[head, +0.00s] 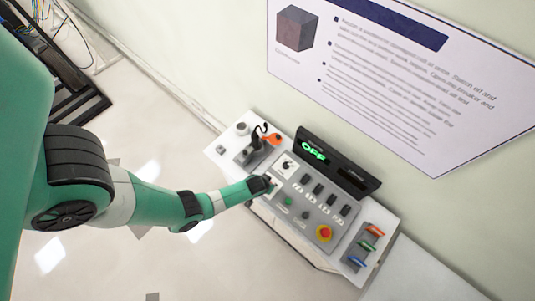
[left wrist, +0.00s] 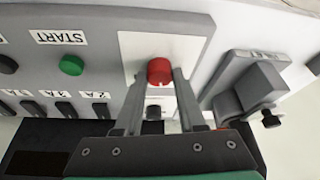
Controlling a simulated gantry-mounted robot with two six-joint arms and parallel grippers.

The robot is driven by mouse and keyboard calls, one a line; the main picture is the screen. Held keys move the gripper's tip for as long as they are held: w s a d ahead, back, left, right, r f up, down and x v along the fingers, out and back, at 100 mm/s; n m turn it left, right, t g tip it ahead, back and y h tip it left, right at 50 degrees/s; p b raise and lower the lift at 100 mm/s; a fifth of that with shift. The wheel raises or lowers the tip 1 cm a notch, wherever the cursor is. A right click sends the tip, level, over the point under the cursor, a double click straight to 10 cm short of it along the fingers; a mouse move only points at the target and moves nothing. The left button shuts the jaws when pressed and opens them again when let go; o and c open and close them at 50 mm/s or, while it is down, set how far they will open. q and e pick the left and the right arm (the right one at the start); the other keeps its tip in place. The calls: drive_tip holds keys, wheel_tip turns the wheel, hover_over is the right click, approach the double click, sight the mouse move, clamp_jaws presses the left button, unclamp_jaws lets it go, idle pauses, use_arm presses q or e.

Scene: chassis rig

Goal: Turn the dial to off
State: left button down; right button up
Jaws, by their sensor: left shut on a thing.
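The control panel (head: 318,215) sits on a console against the wall. My left gripper (head: 268,184) reaches its left edge and covers what it holds in the head view. In the left wrist view my left gripper (left wrist: 159,78) is shut on a round red knob (left wrist: 159,71), one finger on each side. The knob stands on a white plate (left wrist: 190,48). A small black knob (left wrist: 153,112) shows between the fingers, and a white plate with a dark mark (head: 288,165) lies above the gripper in the head view. The display (head: 314,150) reads OFF in green. My right gripper is not in view.
A green button (left wrist: 71,65) marked START is beside the white plate. Several black switches (head: 318,189) run across the panel. A red mushroom button (head: 324,233) is at lower right. A grey lever box (left wrist: 257,86) stands close to the gripper.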

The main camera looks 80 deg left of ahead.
use_arm(q)
drive_tip(key=n+g, duration=0.1)
drive_tip(key=n, duration=0.3)
drive_tip(key=shift+w+d+y, duration=0.1)
drive_tip(key=shift+y, duration=0.3)
drive_tip(key=shift+n+g, duration=0.6)
drive_tip(key=shift+n, duration=0.8)
drive_tip(key=c, duration=0.5)
unclamp_jaws()
drive_tip(key=shift+p, duration=0.35)
